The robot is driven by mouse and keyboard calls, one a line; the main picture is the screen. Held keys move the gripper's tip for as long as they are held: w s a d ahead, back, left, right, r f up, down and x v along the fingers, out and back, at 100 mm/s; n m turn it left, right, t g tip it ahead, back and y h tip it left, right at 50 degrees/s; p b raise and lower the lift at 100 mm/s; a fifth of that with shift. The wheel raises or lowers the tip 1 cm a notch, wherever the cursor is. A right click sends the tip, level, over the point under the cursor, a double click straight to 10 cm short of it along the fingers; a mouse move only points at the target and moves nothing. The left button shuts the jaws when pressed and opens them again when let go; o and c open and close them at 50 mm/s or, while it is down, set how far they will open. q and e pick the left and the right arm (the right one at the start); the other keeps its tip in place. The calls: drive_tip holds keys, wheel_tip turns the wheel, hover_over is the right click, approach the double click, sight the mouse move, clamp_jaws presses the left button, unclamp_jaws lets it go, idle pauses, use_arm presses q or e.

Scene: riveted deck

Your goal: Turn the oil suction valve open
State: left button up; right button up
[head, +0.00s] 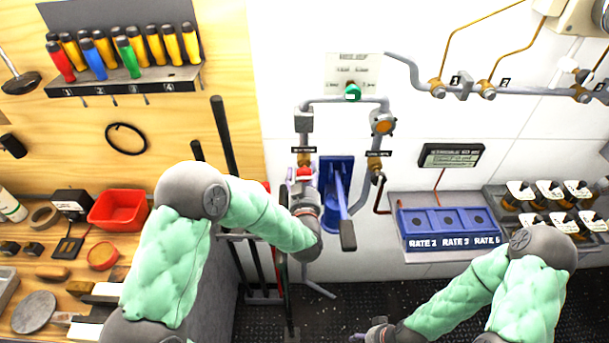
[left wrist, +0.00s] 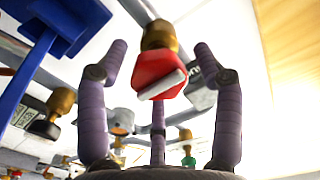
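A brass valve (left wrist: 160,35) with a red handle (left wrist: 158,75) stands between the fingers of my left gripper (left wrist: 158,70) in the left wrist view. The fingers are spread on either side of the handle, with gaps showing. In the head view the left gripper (head: 303,188) is at the red handle (head: 303,172), on the left pipe below a small black label (head: 303,149) too small to read. The gripper partly hides the valve there. My right gripper (head: 368,330) is low at the bottom edge, away from the valve, its fingertips apart.
A blue pump (head: 337,175) with a long lever (head: 347,234) stands just right of the left gripper. A second brass valve (head: 374,163) is on the right pipe. A blue rate tray (head: 445,220) is further right. A red bin (head: 118,210) sits on the left bench.

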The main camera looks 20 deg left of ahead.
use_arm(q)
drive_tip(key=c, duration=0.8)
drive_tip(key=shift+c, duration=0.2)
